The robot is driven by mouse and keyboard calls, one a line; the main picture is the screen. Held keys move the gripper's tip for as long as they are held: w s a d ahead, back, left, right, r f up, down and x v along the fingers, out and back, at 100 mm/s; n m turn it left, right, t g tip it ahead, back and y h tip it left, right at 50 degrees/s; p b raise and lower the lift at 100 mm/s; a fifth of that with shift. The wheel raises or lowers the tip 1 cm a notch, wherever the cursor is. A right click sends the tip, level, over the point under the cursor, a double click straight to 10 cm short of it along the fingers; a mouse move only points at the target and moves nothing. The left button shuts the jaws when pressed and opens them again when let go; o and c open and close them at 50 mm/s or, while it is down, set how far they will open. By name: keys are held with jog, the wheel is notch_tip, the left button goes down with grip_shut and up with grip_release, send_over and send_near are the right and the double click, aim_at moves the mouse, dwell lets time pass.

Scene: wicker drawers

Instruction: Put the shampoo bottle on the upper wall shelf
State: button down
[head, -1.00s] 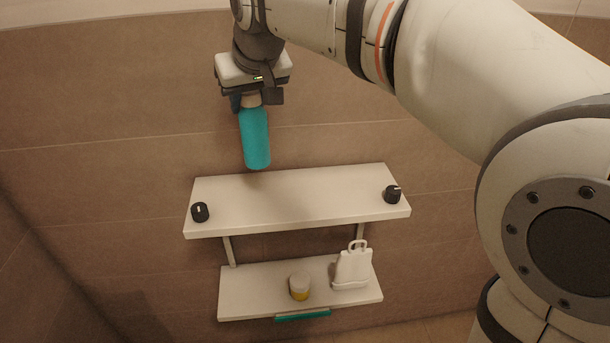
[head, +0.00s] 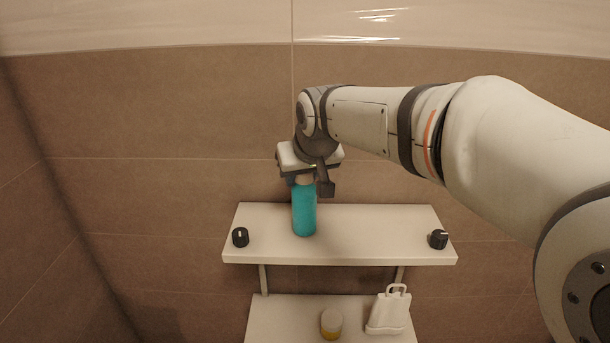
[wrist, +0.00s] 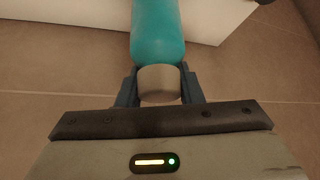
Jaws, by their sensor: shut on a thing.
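The teal shampoo bottle (head: 304,209) hangs upright below my gripper (head: 306,181), over the left-middle part of the upper wall shelf (head: 370,225). My gripper is shut on its pale cap. In the wrist view the cap (wrist: 159,84) sits between my two fingers (wrist: 160,88), with the teal body (wrist: 157,30) beyond it. The bottle's base appears at or just above the shelf top; I cannot tell whether it touches.
Two black knobs stand on the upper shelf, one at the left end (head: 240,237) and one at the right end (head: 438,239). The lower shelf (head: 285,315) holds a small yellow-and-white jar (head: 331,323) and a white handled container (head: 389,312). The upper shelf between bottle and right knob is clear.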

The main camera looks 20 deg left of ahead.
jog(key=shift+f, duration=0.1)
jog(key=c, duration=1)
grip_release()
jog(key=shift+s+d+r, duration=0.1)
jog(key=shift+s+r, duration=0.05)
jog(key=shift+r, duration=0.3)
jog(key=v, duration=1.1)
